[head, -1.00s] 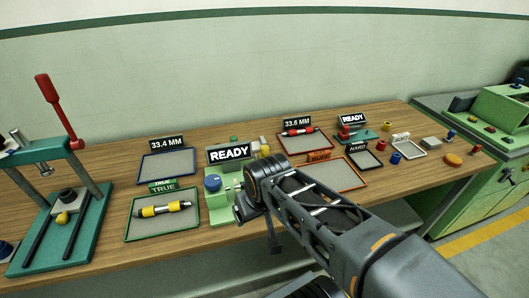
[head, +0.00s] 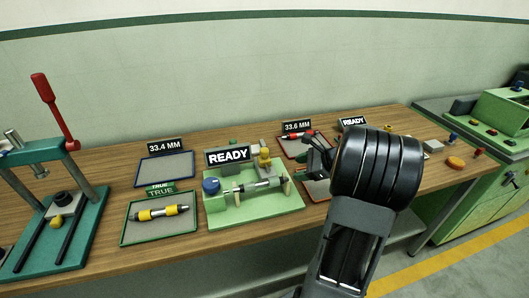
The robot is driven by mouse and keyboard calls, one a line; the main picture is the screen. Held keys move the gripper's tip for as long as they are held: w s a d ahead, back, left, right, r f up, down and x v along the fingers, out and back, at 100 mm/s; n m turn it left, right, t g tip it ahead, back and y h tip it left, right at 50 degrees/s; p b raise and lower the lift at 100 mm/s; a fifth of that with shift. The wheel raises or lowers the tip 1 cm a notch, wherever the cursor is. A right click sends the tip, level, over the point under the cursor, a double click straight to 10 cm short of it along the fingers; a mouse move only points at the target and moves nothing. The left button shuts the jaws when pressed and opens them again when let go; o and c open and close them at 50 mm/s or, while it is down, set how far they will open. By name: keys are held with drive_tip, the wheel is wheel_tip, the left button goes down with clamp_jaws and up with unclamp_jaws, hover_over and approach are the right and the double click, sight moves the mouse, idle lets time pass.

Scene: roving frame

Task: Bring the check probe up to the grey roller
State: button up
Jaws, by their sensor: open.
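A grey roller (head: 258,184) lies across the green fixture (head: 285,206) behind which the READY sign (head: 228,155) stands. The fixture has a blue knob (head: 211,185) at its left end. A yellow upright piece (head: 264,158) stands just behind the roller; I cannot tell whether it is the check probe. My gripper (head: 312,152) is open, to the right of the roller and apart from it, in front of the 33.6 MM tray. My arm hides much of the right side of the table.
A yellow-banded roller (head: 162,212) lies in the TRUE tray (head: 130,235). The 33.4 MM tray (head: 165,170) is empty. A red-banded roller (head: 293,137) shows behind my gripper. A press with a red lever (head: 55,110) stands at left.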

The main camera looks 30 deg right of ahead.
sight(266, 149)
drive_tip(key=w+r+m+t+y, duration=0.1)
drive_tip(key=w+r+m+t, duration=0.2)
drive_tip(key=w+r+m, duration=0.15)
drive_tip(key=shift+m, duration=0.25)
drive_tip(key=x, duration=1.2)
drive_tip(key=shift+w+f+p, duration=0.1)
drive_tip(key=shift+w+p, duration=0.1)
drive_tip(key=shift+p, duration=0.2)
clamp_jaws()
